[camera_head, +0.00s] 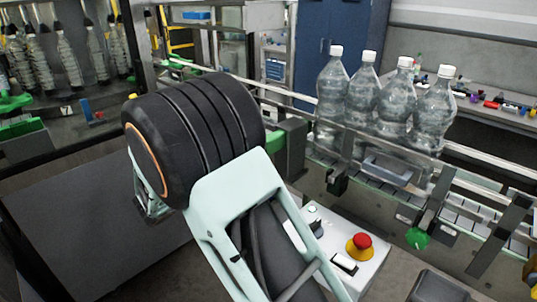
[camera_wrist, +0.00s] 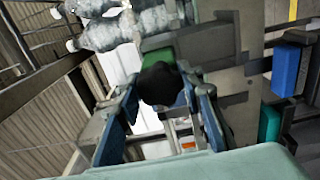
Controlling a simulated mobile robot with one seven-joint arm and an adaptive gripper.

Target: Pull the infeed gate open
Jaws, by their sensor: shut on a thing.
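In the wrist view, my gripper (camera_wrist: 160,92) is shut on a round black knob (camera_wrist: 158,80), with one blue-and-grey finger on each side of it. Behind the knob are a green block (camera_wrist: 157,58) and a grey plate (camera_wrist: 222,72); I take these to be part of the infeed gate, but its full outline does not show. In the head view, a dark grey block (camera_head: 291,148) with a green part beside it stands at the conveyor's left end, partly behind my arm. My arm hides the knob and the fingertips there.
Several clear bottles (camera_head: 362,90) with white caps stand on the conveyor (camera_head: 465,202) to the right. A control box (camera_head: 330,245) with a red button (camera_head: 362,241) sits close to my arm's right. A blue cabinet (camera_head: 335,40) stands behind. More bottles (camera_head: 66,55) hang at the left.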

